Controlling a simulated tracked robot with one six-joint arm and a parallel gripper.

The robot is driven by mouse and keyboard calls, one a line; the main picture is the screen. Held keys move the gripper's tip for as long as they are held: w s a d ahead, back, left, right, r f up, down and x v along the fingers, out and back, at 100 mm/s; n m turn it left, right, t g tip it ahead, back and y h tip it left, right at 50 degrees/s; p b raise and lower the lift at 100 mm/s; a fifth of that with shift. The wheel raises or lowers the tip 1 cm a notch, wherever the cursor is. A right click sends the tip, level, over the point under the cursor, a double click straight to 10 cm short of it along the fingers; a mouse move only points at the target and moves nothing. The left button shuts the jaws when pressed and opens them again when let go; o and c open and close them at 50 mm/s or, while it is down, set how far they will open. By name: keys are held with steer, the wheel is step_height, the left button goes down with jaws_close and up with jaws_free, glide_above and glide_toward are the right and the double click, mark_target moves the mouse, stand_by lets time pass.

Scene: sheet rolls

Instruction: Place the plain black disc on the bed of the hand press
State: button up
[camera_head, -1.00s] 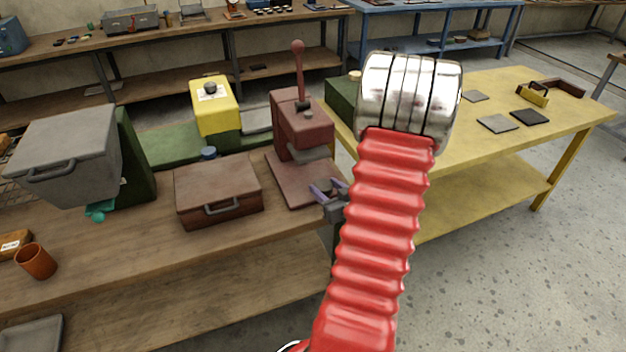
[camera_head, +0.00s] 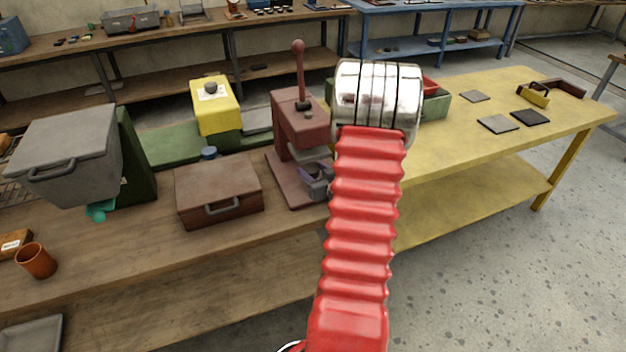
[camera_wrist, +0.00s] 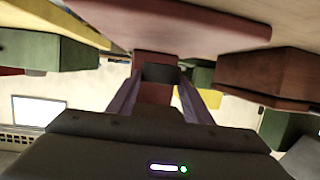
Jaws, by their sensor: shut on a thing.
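The hand press (camera_head: 302,125) is maroon with an upright lever and stands at the right end of the wooden bench. Its flat bed (camera_head: 286,183) shows in front of its column. My gripper (camera_head: 315,174), with purple fingers, is over the right side of the bed, below the press head. In the wrist view the fingers are shut on a dark piece, the plain black disc (camera_wrist: 160,73), seen nearly edge-on. The maroon bed (camera_wrist: 170,22) fills the top of that view. In the head view I cannot make out the disc; my arm covers part of this area.
A closed brown case (camera_head: 218,190) stands left of the press. A yellow and green machine (camera_head: 214,108) is behind it. A grey lidded box (camera_head: 70,155) and an orange cup (camera_head: 36,261) are farther left. The yellow table (camera_head: 450,150) is to the right.

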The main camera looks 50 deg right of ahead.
steer(key=shift+s+f, duration=0.1)
steer(key=shift+f, duration=1.55)
steer(key=o, duration=1.1)
steer(key=shift+c, duration=0.2)
steer(key=v, duration=1.2)
